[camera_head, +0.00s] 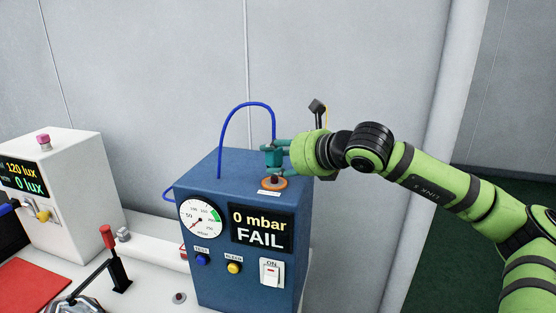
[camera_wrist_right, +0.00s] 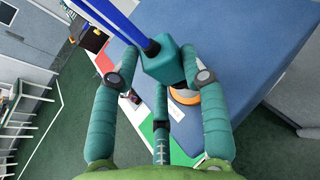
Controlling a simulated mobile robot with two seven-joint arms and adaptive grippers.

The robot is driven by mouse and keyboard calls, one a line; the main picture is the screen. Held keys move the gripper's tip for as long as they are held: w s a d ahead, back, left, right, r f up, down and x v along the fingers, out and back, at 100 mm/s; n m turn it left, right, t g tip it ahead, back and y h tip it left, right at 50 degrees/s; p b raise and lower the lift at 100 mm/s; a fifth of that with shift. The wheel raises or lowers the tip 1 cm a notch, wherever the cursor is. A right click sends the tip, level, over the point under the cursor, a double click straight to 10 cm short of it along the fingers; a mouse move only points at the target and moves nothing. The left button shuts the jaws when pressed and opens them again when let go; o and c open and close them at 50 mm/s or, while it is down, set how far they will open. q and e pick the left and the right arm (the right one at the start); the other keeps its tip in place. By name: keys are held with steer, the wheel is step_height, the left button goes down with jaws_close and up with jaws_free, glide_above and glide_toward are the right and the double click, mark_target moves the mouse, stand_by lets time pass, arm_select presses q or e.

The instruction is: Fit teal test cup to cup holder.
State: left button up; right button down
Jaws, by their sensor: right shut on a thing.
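The teal test cup (camera_head: 271,157) is above the top of the blue tester box, with a blue hose running into its top. My right gripper (camera_head: 279,160) is shut on it from the right side. In the right wrist view the cup (camera_wrist_right: 163,65) sits between the teal fingers (camera_wrist_right: 160,80). My left gripper is not in view.
The blue tester box (camera_head: 235,275) reads 0 mbar and FAIL, with a gauge, buttons and switch in front. The blue hose (camera_head: 246,104) arches over its top. A white lux box (camera_head: 70,185) and a red-handled lever (camera_head: 110,250) stand left.

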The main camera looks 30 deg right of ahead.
steer(key=shift+r, duration=0.2)
steer(key=shift+r, duration=0.65)
stand_by(0.7)
steer(key=c, duration=1.7)
jaws_free()
steer(key=shift+c, duration=0.7)
